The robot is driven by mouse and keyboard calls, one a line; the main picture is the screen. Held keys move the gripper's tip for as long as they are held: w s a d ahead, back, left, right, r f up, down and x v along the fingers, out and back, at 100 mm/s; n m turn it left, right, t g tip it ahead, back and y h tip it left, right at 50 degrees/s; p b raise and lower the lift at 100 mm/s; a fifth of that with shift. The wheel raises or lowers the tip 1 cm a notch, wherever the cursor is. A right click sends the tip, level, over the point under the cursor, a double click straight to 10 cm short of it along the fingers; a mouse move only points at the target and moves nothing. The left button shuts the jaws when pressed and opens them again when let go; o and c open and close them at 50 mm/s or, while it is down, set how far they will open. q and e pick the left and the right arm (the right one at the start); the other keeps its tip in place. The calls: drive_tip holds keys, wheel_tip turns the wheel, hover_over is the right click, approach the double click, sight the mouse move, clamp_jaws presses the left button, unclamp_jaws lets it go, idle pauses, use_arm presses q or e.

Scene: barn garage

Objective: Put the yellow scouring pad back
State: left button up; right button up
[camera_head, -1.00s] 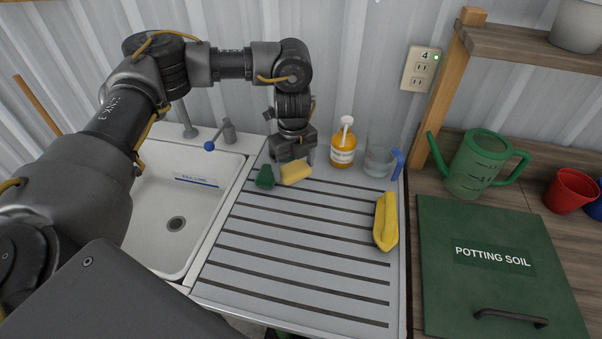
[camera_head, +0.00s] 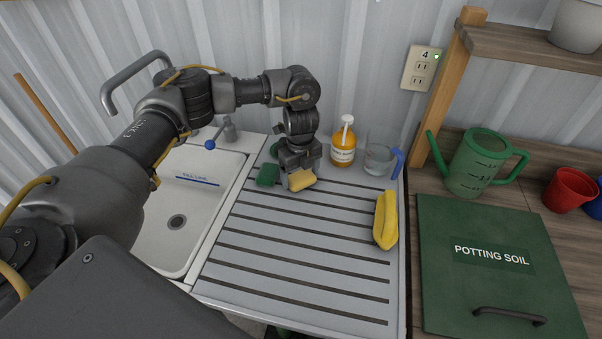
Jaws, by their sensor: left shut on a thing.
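The yellow scouring pad (camera_head: 303,180) is a small yellow block at the back of the grey ribbed draining board (camera_head: 300,255). My left gripper (camera_head: 300,178) reaches down from above and is shut on it; the fingers partly hide it. I cannot tell whether the pad touches the board. A dark green pad (camera_head: 267,175) lies just left of it. My right gripper is not in view.
An orange pump bottle (camera_head: 343,148) and a clear jug with a blue handle (camera_head: 378,160) stand behind, to the right. The white sink (camera_head: 190,205) is left. The board's front is clear.

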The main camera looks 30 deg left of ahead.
sight(301, 176)
use_arm(q)
drive_tip(key=shift+f, duration=0.2)
drive_tip(key=o, duration=0.9)
wheel_tip(301, 176, up, 12)
drive_tip(key=shift+r, duration=0.25)
